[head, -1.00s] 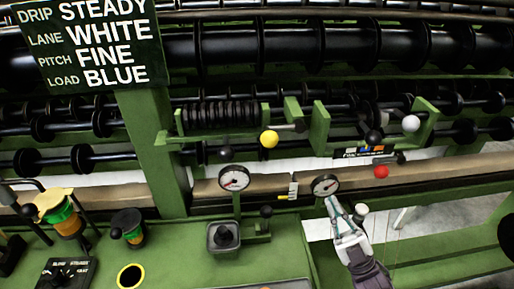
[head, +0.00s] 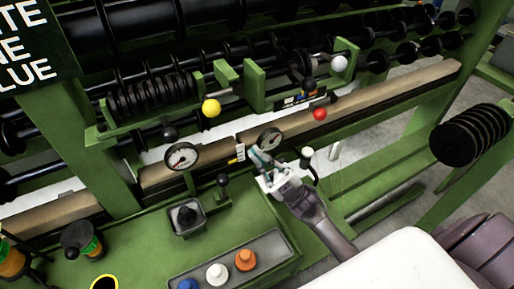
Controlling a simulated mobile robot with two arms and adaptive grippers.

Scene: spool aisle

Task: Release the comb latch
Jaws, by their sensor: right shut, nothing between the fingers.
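Black knobs also show, one at the left (head: 170,133). A black ridged roll (head: 150,95) sits left of the yellow knob. I cannot tell which part is the comb latch. The gripper appears apart from all these knobs. My left gripper is not in view.
A white-topped lever (head: 307,153) stands close right of my gripper. A black-knobbed lever (head: 222,181) and a boxed black joystick (head: 186,216) are on the green bench. A grey tray (head: 225,272) holds blue, white and orange pieces. Black discs (head: 468,135) jut out at right.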

